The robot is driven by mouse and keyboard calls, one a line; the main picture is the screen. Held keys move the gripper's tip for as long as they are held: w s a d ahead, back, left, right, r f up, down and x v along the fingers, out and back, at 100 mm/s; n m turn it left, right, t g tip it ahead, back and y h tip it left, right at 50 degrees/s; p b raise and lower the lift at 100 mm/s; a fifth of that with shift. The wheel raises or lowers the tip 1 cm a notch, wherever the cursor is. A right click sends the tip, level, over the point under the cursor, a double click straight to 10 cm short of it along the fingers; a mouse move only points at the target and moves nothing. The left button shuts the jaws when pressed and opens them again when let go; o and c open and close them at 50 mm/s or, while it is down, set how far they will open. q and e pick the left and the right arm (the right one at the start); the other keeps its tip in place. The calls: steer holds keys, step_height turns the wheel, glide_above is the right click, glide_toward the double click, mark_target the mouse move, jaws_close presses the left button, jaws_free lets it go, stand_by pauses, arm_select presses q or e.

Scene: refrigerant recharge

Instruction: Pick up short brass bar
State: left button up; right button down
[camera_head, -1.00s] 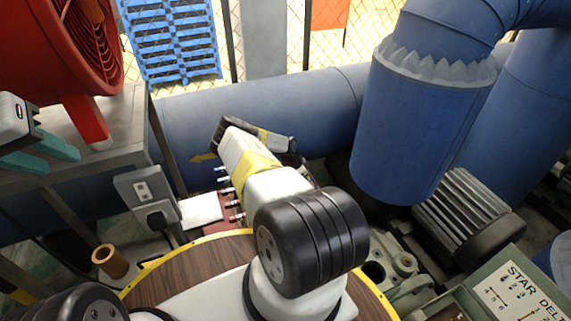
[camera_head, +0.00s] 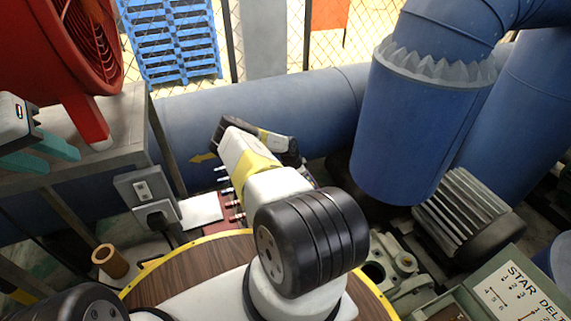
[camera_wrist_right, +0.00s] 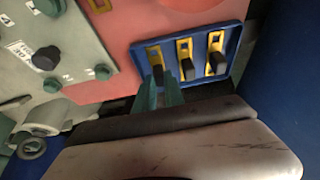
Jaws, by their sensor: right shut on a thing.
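In the right wrist view, a blue tray (camera_wrist_right: 232,27) holds three brass bars side by side, each with a dark block at its near end. My right gripper (camera_wrist_right: 160,88) has its teal fingers at the leftmost bar, which I take for the short brass bar (camera_wrist_right: 155,53). The fingers are shut on its dark block, and the bar still appears within the tray. The middle bar (camera_wrist_right: 183,47) and right bar (camera_wrist_right: 215,40) are beside it. In the head view my right arm hides the tray and bars. My left gripper (camera_head: 42,155) is open and empty at the left edge.
In the right wrist view, a grey-green labelled panel (camera_wrist_right: 50,45) is at left and a blue surface (camera_wrist_right: 290,90) at right. In the head view, a red fan (camera_head: 60,50) stands at left, blue pipes (camera_head: 420,120) behind, and a round wooden table (camera_head: 190,265) in front.

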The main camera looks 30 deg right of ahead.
step_height(320, 180, up, 10)
steer(key=c, duration=1.9)
jaws_free()
steer(key=shift+c, duration=0.2)
jaws_close()
steer(key=shift+r, duration=0.15)
step_height(320, 180, up, 12)
